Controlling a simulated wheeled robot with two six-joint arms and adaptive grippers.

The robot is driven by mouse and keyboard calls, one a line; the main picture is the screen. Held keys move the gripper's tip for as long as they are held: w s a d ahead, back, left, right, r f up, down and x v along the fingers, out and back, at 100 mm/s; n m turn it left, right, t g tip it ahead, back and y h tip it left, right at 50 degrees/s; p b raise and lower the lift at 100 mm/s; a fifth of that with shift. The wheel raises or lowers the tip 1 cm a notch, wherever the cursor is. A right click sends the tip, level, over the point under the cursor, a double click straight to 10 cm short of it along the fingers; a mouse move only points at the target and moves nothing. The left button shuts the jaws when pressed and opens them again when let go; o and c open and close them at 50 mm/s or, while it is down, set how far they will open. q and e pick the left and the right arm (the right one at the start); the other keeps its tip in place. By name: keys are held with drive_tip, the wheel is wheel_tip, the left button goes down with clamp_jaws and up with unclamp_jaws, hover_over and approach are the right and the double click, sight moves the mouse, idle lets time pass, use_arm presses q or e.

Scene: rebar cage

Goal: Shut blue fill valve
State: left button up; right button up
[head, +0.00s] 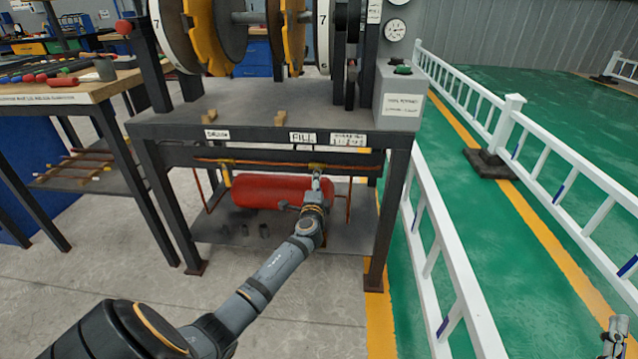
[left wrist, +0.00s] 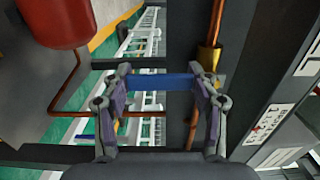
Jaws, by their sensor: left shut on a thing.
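The blue fill valve shows in the left wrist view as a blue lever handle (left wrist: 160,82) beside a brass body (left wrist: 208,58) on a copper pipe. My left gripper (left wrist: 162,90) is shut on the blue handle, which spans crosswise between its two fingers. In the head view, my left gripper (head: 316,182) reaches under the bench, below the FILL label (head: 302,137), and hides the handle there. A brass fitting (head: 317,167) shows just above it on the pipe. My right gripper (head: 615,335) is at the lower right corner, small and partly cut off.
A red tank (head: 265,191) lies on the bench's lower shelf behind my left arm. The steel bench (head: 230,120) carries large wheels and a grey control box (head: 400,100). White railings (head: 440,235) stand to the right. A tool table (head: 70,92) is at left.

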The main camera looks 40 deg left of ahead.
drive_tip(key=shift+w+f, duration=0.1)
drive_tip(key=shift+f, duration=0.25)
use_arm(q)
drive_tip(key=o, duration=1.7)
drive_tip(key=v, duration=1.2)
drive_tip(key=shift+s, duration=0.1)
